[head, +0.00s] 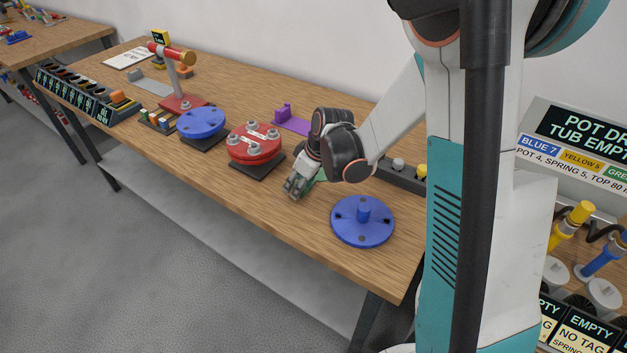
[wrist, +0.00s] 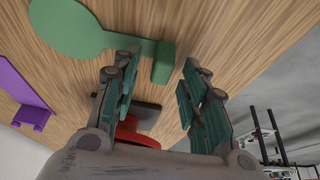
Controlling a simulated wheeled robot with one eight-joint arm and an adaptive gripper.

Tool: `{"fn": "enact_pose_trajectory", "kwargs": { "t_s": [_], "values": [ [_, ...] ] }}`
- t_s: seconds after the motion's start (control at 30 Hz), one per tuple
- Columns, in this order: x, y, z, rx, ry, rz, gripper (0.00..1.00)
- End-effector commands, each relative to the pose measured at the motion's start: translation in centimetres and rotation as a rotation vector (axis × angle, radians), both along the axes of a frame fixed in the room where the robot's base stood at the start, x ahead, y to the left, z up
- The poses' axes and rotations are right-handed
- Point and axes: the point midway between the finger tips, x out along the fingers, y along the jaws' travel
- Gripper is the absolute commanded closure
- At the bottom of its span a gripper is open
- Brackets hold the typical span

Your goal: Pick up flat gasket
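The flat gasket (wrist: 70,27) appears to be the green, flat round piece on the wooden table in the wrist view, with a strip leading to a raised block-like tab (wrist: 163,62). In the head view only a little green (head: 321,174) shows beside my gripper; the rest is hidden behind my arm. My gripper (head: 293,187) is low over the table near its front edge. In the wrist view its two fingers (wrist: 158,72) are apart, with the tab between their tips in the picture. I see no clear contact with either finger.
A red flanged disc (head: 254,144) on a dark base stands left of my gripper, with a blue disc (head: 201,122) beyond. Another blue disc with a centre post (head: 362,221) lies to the right. A purple bracket (head: 291,120) is behind. Bare table lies along the front.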

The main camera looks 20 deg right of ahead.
Motion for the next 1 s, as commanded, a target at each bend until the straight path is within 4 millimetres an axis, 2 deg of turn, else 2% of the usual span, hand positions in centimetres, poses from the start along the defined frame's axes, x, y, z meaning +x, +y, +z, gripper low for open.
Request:
{"fn": "enact_pose_trajectory", "kwargs": {
  "t_s": [0.07, 0.23, 0.67, 0.83, 1.0],
  "values": [
    [0.0, 0.0, 0.1, 0.0, 0.0, 0.0, 0.62],
    [0.0, 0.0, 0.1, 0.0, 0.0, 0.0, 1.0],
    [0.0, 0.0, 0.4, 0.0, 0.0, 0.0, 1.0],
    [-0.1, 0.0, 1.9, 0.0, 0.0, 0.0, 1.0],
    [-0.1, 0.0, 5.2, 0.0, 0.0, 0.0, 1.0]
  ]
}}
